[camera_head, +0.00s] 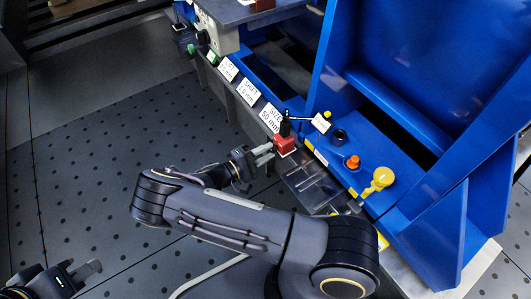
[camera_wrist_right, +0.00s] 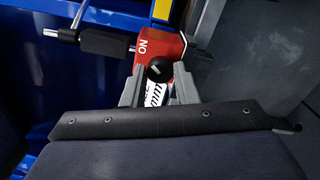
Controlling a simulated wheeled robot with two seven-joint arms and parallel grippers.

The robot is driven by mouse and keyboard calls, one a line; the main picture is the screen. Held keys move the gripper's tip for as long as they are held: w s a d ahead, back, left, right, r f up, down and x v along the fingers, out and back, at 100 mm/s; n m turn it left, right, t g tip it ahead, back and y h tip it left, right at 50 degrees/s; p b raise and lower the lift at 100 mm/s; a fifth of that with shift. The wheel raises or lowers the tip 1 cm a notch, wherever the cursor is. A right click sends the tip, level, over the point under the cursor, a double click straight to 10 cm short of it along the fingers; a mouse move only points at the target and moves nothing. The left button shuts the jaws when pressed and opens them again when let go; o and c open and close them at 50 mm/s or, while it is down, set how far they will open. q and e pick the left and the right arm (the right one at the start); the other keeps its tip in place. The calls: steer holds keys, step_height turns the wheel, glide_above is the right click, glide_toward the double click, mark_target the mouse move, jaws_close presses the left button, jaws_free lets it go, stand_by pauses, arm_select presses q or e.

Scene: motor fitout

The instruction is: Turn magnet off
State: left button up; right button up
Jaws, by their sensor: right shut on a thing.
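The magnet base is a small red block (camera_head: 285,145) with a black post on top, standing on the metal ledge at the front of the blue machine. In the right wrist view the red block (camera_wrist_right: 160,47) bears the letters "ON", seen upside down, and a round black knob (camera_wrist_right: 158,70) on its near face. My right gripper (camera_head: 266,153) reaches it from the left; its fingers (camera_wrist_right: 157,88) are closed in on either side of the knob. The exact contact is partly hidden. My left gripper (camera_head: 88,271) is at the lower left, far from the magnet, over the floor; its finger gap is unclear.
Label plates (camera_head: 249,92) stand in a row along the ledge. An orange knob (camera_head: 352,162) and a yellow knob (camera_head: 382,178) sit right of the magnet. A black clamp (camera_wrist_right: 103,42) with a metal rod extends from the magnet. The dotted floor (camera_head: 100,150) is clear at left.

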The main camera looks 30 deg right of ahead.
stand_by(0.3)
steer(key=o, duration=1)
steer(key=a+p, duration=0.1)
steer(key=a, duration=0.6)
steer(key=shift+s+a+p, duration=0.35)
steer(key=shift+a, duration=0.05)
